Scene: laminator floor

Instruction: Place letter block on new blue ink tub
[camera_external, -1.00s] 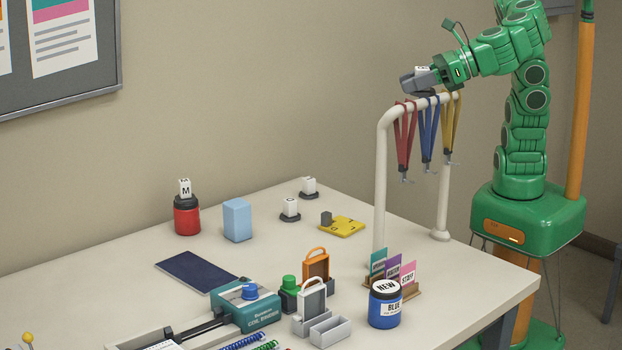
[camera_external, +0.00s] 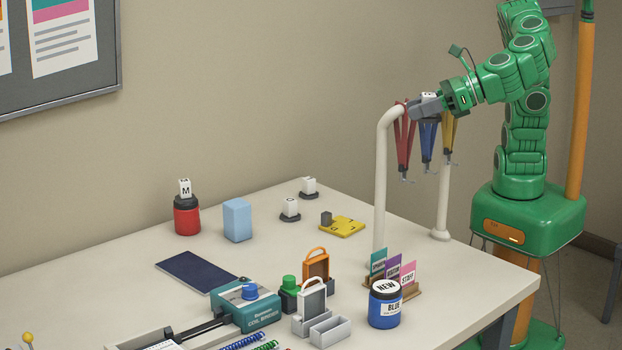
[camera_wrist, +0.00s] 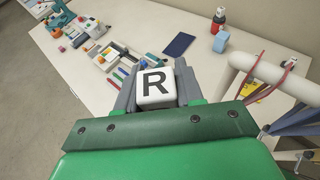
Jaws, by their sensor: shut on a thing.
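My gripper (camera_external: 424,104) is shut on a white letter block (camera_external: 429,95). In the wrist view the block (camera_wrist: 156,86) shows a black R, held between my gripper's two grey fingers (camera_wrist: 155,88). It is in the air beside the white rack rail, well above the table. The new blue ink tub (camera_external: 385,305) stands upright near the table's front right, with a white lid marked NEW and a label reading BLUE. Its lid is bare. I cannot make out the tub in the wrist view.
A white rack (camera_external: 381,190) with red, blue and yellow lanyards stands close to my gripper. A card holder (camera_external: 408,292) is right behind the blue tub, and a grey tray (camera_external: 330,331) is to its left. A red tub (camera_external: 187,218) carries an M block.

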